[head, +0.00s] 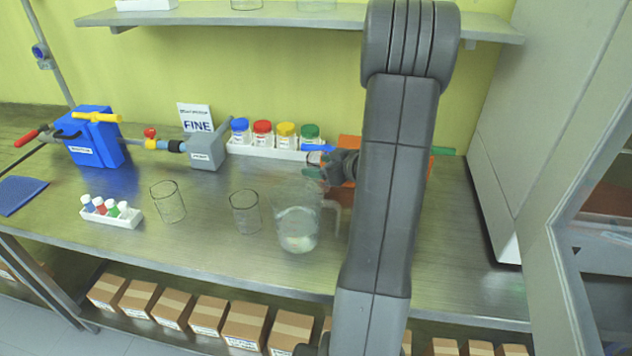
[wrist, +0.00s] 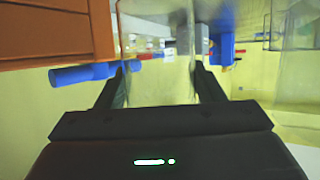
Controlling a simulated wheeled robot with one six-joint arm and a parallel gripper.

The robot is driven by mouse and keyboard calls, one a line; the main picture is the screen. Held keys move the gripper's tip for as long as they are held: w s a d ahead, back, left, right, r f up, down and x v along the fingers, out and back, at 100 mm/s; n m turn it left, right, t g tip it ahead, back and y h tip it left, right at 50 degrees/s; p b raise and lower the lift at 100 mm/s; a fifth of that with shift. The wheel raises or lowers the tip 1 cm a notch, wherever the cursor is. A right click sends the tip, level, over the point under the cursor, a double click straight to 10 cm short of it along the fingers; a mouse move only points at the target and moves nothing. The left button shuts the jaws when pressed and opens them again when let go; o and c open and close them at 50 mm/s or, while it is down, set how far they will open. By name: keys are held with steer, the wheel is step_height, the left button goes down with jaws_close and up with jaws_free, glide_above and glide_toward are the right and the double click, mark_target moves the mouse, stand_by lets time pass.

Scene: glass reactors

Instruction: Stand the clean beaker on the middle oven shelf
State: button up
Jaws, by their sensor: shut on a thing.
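My gripper (wrist: 162,82) is shut on a clear glass vessel (wrist: 160,40), which looks like a beaker and fills the space between the fingers in the wrist view. In the head view my gripper (head: 325,168) is partly hidden behind my arm, above the bench. The held glass is faint there and overlaps a clear jug (head: 298,232) with a handle and some pale content. Two empty glass beakers (head: 168,203) (head: 246,214) stand on the bench to the left. I cannot make out which oven shelf is which; a framed glass door (head: 563,215) shows at the right edge.
A rack of coloured-cap vials (head: 112,220) stands at the left. Jars with coloured lids (head: 262,133) stand in a white tray at the back. An orange unit (wrist: 55,30) is beside my gripper. A tall grey cabinet (head: 535,90) stands at the right. A shelf (head: 230,14) hangs above.

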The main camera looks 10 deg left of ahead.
steer(key=shift+f, duration=2.1)
steer(key=shift+f, duration=0.1)
steer(key=o, duration=0.7)
steer(key=shift+f, duration=0.1)
steer(key=shift+c, duration=0.2)
steer(key=o, duration=0.4)
